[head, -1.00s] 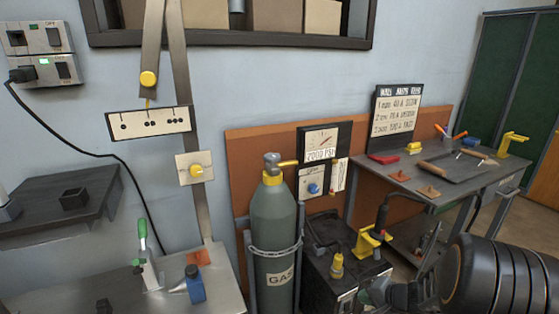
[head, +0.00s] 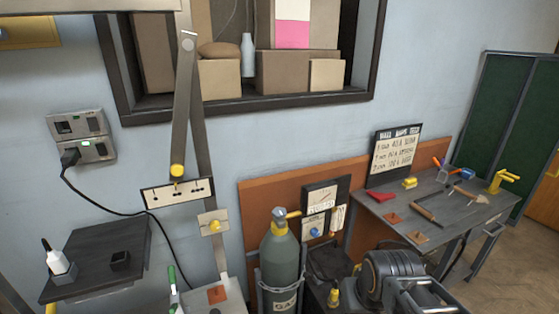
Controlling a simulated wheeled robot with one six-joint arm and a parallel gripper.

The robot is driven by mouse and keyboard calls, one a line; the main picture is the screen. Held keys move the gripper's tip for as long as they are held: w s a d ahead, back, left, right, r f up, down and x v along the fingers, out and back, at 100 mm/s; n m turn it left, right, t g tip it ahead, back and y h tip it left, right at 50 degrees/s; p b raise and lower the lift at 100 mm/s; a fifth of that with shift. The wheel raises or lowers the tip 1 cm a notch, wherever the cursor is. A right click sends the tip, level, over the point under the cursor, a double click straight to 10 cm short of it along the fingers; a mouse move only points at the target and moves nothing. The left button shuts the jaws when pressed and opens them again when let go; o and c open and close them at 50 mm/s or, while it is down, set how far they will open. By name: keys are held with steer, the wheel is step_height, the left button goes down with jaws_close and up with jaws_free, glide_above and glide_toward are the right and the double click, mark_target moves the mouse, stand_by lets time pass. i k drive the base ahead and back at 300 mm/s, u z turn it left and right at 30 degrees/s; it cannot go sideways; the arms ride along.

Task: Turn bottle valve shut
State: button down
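The gas bottle (head: 281,256) is a grey-green cylinder standing upright against the orange-brown backboard, low in the middle of the head view. Its grey valve (head: 279,214) sits on top above a yellow collar. A yellow fitting runs from the valve toward the gauge panel (head: 320,199). From here I cannot tell whether the valve is open or shut. My gripper's fingers do not show.
A metal rack (head: 262,283) surrounds the bottle. A workbench (head: 387,212) with tools stands to the right. A dark shelf (head: 98,247) and a lower bench (head: 228,294) lie to the left. A box-filled wall shelf (head: 240,105) hangs above. Floor shows at the far right.

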mark_target(278, 212)
steer(key=z, duration=0.05)
steer(key=k, duration=0.45)
steer(key=u, duration=0.85)
steer(key=i, duration=0.9)
steer(key=z, duration=0.25)
